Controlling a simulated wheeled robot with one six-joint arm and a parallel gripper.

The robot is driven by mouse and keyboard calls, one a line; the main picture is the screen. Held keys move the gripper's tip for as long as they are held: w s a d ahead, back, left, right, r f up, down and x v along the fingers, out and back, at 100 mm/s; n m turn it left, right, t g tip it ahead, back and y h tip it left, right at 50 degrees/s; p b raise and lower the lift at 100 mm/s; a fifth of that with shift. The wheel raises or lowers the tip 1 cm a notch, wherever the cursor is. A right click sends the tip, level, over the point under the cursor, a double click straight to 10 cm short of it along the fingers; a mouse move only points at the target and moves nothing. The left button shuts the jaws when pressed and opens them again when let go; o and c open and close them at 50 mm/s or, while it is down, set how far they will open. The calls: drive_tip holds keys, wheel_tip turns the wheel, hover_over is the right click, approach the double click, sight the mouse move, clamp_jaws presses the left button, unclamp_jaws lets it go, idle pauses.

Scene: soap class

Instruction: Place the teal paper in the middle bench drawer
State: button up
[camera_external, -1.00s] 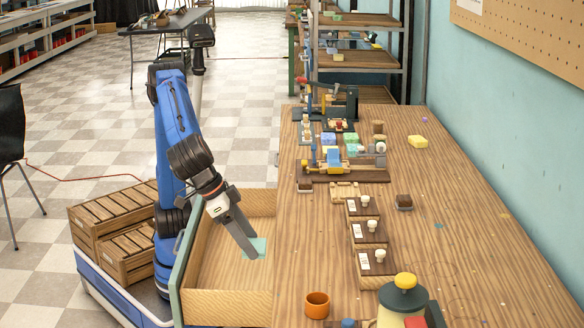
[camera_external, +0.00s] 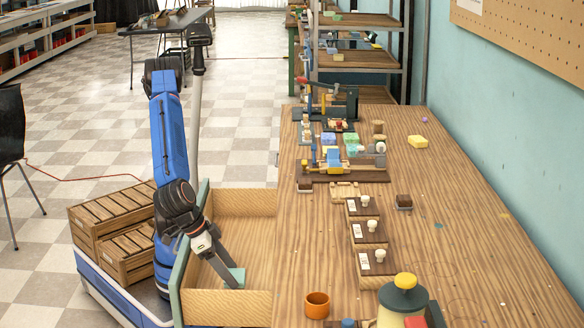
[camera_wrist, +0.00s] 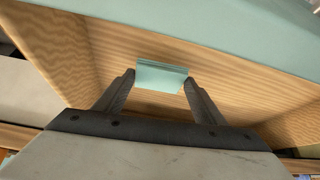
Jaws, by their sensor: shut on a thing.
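The teal paper (camera_external: 238,274) is a small flat piece inside the open bench drawer (camera_external: 232,303), near its close end. It also shows in the wrist view (camera_wrist: 161,76). My gripper (camera_external: 236,284) reaches down into the drawer and is shut on the paper, with one finger at each side of it in the wrist view (camera_wrist: 159,80). The paper looks tilted; whether it touches the drawer floor I cannot tell. The drawer has wooden walls and a teal front. Other bench drawers are not visible, so its position among them cannot be told.
The wooden bench top (camera_external: 450,270) lies right of the drawer. An orange cup (camera_external: 317,305) and a yellow-lidded container (camera_external: 403,300) stand near its close end. Wooden crates (camera_external: 112,215) sit left of the drawer. The drawer's far part is empty.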

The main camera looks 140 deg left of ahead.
drive_tip(key=shift+f, duration=2.1)
drive_tip(key=shift+f, duration=0.1)
drive_tip(key=o, duration=1.1)
drive_tip(key=shift+c, duration=0.2)
drive_tip(key=v, duration=1.2)
drive_tip(key=shift+a, duration=0.15)
